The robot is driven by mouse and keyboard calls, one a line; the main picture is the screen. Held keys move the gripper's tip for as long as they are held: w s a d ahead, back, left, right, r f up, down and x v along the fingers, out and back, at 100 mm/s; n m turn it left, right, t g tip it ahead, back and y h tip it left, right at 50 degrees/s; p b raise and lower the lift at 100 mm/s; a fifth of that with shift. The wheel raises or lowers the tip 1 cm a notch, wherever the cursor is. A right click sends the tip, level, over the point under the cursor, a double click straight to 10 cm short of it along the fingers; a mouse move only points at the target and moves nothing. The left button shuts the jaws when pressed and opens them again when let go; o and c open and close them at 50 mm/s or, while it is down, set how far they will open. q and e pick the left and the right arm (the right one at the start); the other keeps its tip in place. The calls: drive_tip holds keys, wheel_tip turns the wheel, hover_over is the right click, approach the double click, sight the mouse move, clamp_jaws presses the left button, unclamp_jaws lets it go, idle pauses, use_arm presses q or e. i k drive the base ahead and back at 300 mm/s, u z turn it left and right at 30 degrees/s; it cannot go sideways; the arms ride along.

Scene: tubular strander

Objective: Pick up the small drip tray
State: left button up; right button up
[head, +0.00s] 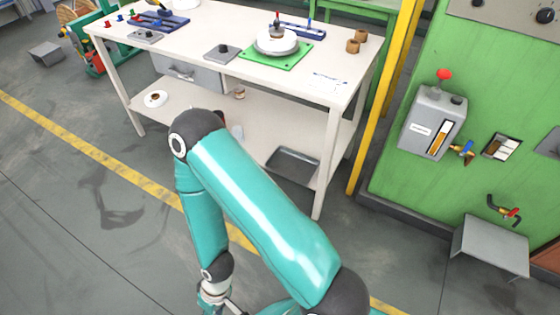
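A shallow grey metal tray (293,165) lies on the lower shelf of the white workbench, toward its right end, and looks empty. It is the only thing that clearly looks like a drip tray. One teal arm of mine, which I take to be the left, rises from the bottom and bends down again. Its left gripper (232,307) is at the bottom edge, mostly cut off, low in front of the bench and well apart from the tray. Its opening cannot be made out. My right gripper is not in view.
The bench (318,90) holds a green plate (275,60) with a round white part. Its legs and top frame the shelf. A yellow post (372,130) stands right of it. A green machine with a tap and a grey box (490,245) is at the right.

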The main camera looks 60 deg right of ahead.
sight(300, 168)
drive_tip(key=z, duration=0.35)
drive_tip(key=i, duration=1.2)
drive_tip(key=z, duration=1.25)
drive_tip(key=i, duration=0.75)
drive_tip(key=z, duration=0.4)
drive_tip(key=k, duration=0.95)
drive_tip(key=z, duration=0.2)
drive_tip(key=i, duration=0.95)
drive_tip(key=u, duration=0.1)
